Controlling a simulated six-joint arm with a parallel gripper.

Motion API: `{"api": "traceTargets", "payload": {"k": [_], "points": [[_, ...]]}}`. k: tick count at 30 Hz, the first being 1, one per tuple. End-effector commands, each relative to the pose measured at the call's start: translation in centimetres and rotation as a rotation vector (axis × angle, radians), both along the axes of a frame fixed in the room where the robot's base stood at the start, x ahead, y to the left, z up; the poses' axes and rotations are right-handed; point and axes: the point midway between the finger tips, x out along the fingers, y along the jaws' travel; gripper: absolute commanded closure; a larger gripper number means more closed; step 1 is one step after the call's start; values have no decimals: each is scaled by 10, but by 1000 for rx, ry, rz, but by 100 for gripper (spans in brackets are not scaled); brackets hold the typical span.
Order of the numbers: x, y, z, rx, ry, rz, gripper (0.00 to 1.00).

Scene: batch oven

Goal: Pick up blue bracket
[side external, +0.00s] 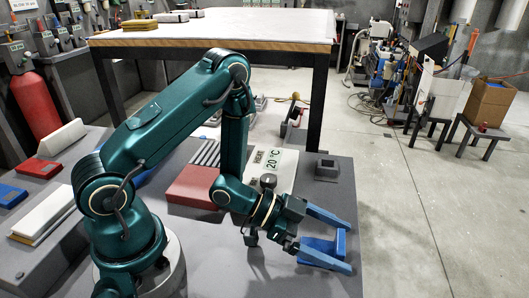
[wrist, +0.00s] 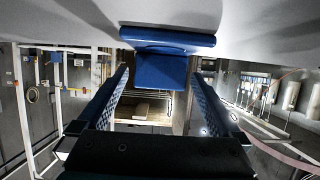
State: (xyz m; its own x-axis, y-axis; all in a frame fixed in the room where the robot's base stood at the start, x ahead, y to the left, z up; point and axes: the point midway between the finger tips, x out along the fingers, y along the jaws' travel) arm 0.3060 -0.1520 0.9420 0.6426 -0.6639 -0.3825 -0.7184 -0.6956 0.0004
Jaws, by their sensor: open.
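The blue bracket (side external: 318,246) is on the grey table near its right edge in the side view. In the wrist view the blue bracket (wrist: 162,70) shows ahead, between the fingertips, with a flat plate and a second plate at an angle to it. My gripper (side external: 346,248) is open, with its two blue fingers on either side of the bracket. In the wrist view the fingers (wrist: 163,88) show gaps to the bracket on both sides. Part of the bracket's near side is hidden by the fingers in the side view.
A pale unit with a 20 °C display (side external: 272,160) and a red block (side external: 194,187) stand behind my gripper. A grey block with a square opening (side external: 327,170) sits at the back right. Red and blue pieces (side external: 38,168) lie at the far left. Open floor lies right of the table.

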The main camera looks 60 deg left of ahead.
Motion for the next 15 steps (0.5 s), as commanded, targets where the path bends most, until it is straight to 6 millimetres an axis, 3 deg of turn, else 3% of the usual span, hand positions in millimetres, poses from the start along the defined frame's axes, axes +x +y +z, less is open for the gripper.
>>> {"api": "traceTargets", "payload": {"k": [9, 15], "points": [[2, -2, -1, 0, 0, 1, 0], [2, -2, -1, 0, 0, 1, 76]]}}
